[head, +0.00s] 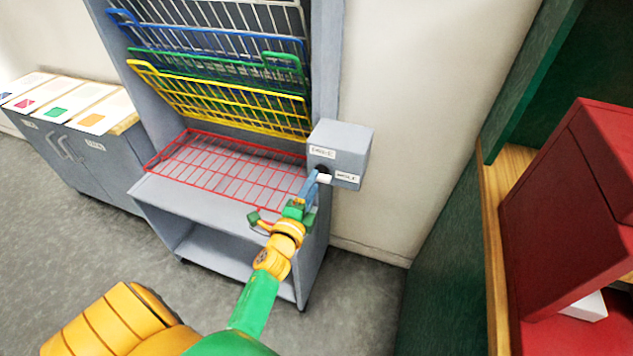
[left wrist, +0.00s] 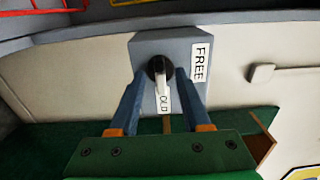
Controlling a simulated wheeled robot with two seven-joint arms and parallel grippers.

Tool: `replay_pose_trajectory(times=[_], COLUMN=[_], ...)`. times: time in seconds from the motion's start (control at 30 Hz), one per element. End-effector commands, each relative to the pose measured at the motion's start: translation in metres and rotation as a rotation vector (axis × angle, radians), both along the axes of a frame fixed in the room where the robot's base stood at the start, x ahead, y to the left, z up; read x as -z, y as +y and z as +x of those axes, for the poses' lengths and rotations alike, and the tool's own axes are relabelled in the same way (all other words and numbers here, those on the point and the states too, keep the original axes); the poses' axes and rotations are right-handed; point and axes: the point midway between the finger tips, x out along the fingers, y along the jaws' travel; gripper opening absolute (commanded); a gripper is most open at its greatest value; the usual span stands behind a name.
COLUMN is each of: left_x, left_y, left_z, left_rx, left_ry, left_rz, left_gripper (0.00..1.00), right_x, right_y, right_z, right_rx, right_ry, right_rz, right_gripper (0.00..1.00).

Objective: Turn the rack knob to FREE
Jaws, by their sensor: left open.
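The grey knob box (head: 350,143) is fixed to the right side of the rack (head: 325,90). In the left wrist view, the black knob (left wrist: 152,68) has a white pointer (left wrist: 161,86) directed down at a label that reads "OLD", its first part hidden. The FREE label (left wrist: 201,63) is on the box's right part in that view. My left gripper (head: 319,179) is at the box in the head view. In the left wrist view its open blue fingers (left wrist: 159,88) stand either side of the knob; I cannot tell whether they touch it. My right gripper is not in view.
The rack holds white, blue, green and yellow wire shelves (head: 230,105), with a red one (head: 225,170) lower down. A grey cabinet (head: 85,165) stands left. A red case (head: 575,200) and a green panel (head: 440,260) stand right. The grey floor in front is clear.

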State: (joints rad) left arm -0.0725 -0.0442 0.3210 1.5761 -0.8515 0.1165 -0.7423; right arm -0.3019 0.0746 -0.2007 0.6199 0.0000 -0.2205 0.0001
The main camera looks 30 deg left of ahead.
Motion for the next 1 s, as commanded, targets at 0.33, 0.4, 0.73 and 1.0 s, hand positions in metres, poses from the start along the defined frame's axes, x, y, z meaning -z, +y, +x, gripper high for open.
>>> replay_pose_trajectory(times=[0.33, 0.4, 0.73, 1.0], left_x=[0.0003, 0.0003, 0.0002, 0.0000], left_y=[0.0028, 0.0026, 0.0025, 0.0024], left_z=[0.0106, 0.0106, 0.0104, 0.0104], left_rx=[0.000, 0.000, 0.000, 0.000], left_ry=[0.001, 0.001, 0.001, -0.017], left_rz=[0.000, 0.000, -0.002, -0.073], left_gripper=[0.45, 0.26, 0.00, 0.00], right_x=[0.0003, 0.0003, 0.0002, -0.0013], right_y=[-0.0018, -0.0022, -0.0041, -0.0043], right_z=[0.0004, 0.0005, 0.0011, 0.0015], right_rx=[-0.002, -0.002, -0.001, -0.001], right_ry=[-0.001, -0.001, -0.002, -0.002], right_rz=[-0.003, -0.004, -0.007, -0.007], right_gripper=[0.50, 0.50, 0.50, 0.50])
